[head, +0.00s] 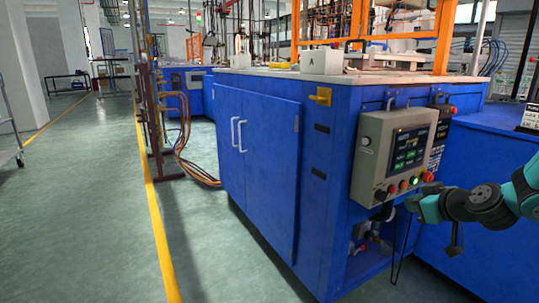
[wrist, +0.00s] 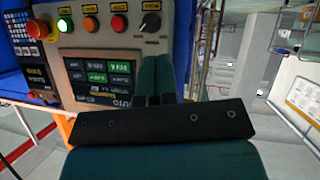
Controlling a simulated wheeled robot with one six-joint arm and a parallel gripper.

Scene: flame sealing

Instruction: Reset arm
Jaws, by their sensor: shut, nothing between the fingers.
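My arm reaches in from the right edge of the head view, and my gripper (head: 412,203) is low beside the lower right of the grey control panel (head: 368,152). In the wrist view, my gripper (wrist: 156,60) has its two teal fingers together, with nothing between them. The panel shows turned upside down there, with its lit screen (wrist: 100,77) beside the fingers. Its button row has a red mushroom button (wrist: 38,29), a lit green button (wrist: 65,25), an orange button (wrist: 90,23), a red button (wrist: 119,22) and a black knob (wrist: 150,22). I cannot tell the gap between fingertips and panel.
The panel is mounted on a blue cabinet (head: 255,150) with white handles. Orange frame posts (head: 445,38) rise above its top. Another blue unit (head: 480,175) stands behind my arm. Open green floor (head: 90,220) with a yellow line (head: 158,215) lies to the left.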

